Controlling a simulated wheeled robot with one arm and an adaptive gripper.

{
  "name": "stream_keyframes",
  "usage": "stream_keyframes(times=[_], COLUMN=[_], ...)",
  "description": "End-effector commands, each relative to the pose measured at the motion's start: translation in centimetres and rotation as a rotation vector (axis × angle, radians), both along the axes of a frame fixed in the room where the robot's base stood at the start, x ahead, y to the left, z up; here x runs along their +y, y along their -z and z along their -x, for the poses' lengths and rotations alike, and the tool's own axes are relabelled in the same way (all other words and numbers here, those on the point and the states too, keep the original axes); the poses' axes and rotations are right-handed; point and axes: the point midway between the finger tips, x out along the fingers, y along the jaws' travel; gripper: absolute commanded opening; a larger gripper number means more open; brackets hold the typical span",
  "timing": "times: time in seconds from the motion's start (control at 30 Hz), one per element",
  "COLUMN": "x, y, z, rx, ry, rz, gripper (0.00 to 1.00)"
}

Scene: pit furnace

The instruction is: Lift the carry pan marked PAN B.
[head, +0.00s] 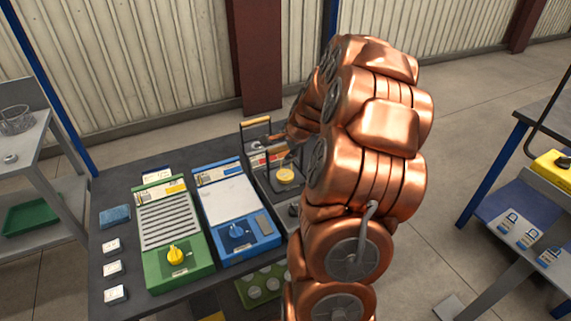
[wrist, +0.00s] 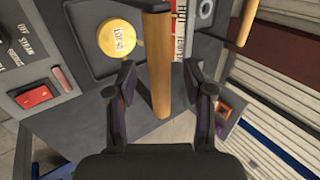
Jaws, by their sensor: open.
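In the wrist view a wooden handle bar (wrist: 156,35) runs lengthwise between the two dark fingers of my gripper (wrist: 159,68). The fingers are open, with a gap on each side of the bar. Beside the bar, a yellow round piece (wrist: 118,38) with a small label sits on a dark pan or tray (wrist: 82,58). In the head view a dark upright frame with a wooden bar (head: 255,122) stands at the back of the table, near the yellow piece (head: 285,175). My copper arm hides my gripper there. I cannot read a PAN B mark in either view.
A second wooden bar (wrist: 248,22) is at upper right in the wrist view. A green unit (head: 172,235) and a blue unit (head: 235,215) fill the table left of my arm. A red switch (wrist: 35,95) is left of my fingers. Shelving (head: 520,215) stands at right.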

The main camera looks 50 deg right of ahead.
Motion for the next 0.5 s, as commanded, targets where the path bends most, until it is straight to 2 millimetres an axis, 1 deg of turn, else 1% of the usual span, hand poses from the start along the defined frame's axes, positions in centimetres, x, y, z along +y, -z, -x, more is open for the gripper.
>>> stream_keyframes(times=[0.1, 0.37, 0.4, 0.5], x=[-0.17, -0.24, -0.24, -0.24], y=[0.82, 1.02, 1.01, 1.01], z=[-0.49, -0.61, -0.6, -0.6], rx=[0.001, 0.0, 0.0, 0.0], ry=[0.0, 0.0, 0.0, 0.0], rz=[0.0, 0.001, 0.001, 0.001], gripper=[0.52, 0.52, 0.5, 0.39])
